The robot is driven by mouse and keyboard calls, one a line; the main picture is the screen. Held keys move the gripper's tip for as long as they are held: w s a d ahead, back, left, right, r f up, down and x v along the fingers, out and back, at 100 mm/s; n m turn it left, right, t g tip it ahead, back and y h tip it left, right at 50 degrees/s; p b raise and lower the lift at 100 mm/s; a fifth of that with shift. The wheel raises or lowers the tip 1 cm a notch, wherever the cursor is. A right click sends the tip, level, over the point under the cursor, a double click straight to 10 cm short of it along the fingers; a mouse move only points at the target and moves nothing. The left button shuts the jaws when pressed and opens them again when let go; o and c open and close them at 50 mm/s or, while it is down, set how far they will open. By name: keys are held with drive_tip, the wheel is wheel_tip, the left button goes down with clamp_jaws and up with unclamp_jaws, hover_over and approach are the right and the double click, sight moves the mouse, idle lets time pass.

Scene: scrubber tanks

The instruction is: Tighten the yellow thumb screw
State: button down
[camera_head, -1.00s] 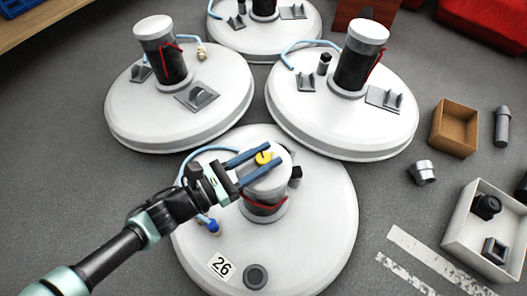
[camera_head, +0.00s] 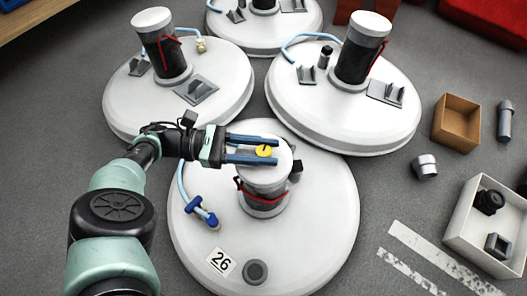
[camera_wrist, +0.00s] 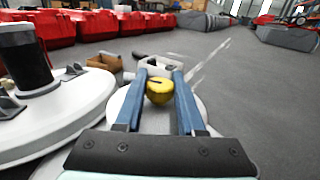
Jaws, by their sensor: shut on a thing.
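The yellow thumb screw (camera_head: 263,151) sits on top of the white-capped dark cylinder (camera_head: 264,185) on the nearest white tank lid (camera_head: 310,215). A dark slot mark shows on its top. My gripper (camera_head: 264,151) reaches in from the left with its long blue fingers on both sides of the screw, shut on it. In the wrist view the yellow screw (camera_wrist: 159,90) lies between the tips of the two blue fingers, hiding part of the cap beneath.
A blue hose with a dark blue valve (camera_head: 203,211) lies on the lid, left of the cylinder. Similar tank lids with cylinders stand behind. A cardboard box (camera_head: 456,124), a grey fitting (camera_head: 425,166) and a white bin (camera_head: 489,225) are on the floor to the right.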

sight(264, 151)
drive_tip(key=shift+w+r+m+g, duration=0.1)
drive_tip(key=shift+r+m+g, duration=0.2)
drive_tip(key=shift+g, duration=0.1)
drive_tip(key=c, duration=0.6)
unclamp_jaws()
drive_tip(key=shift+c, duration=0.2)
drive_tip(key=shift+o, duration=0.7)
drive_tip(key=shift+f, duration=0.15)
wheel_tip(264, 151, up, 10)
drive_tip(key=p, duration=1)
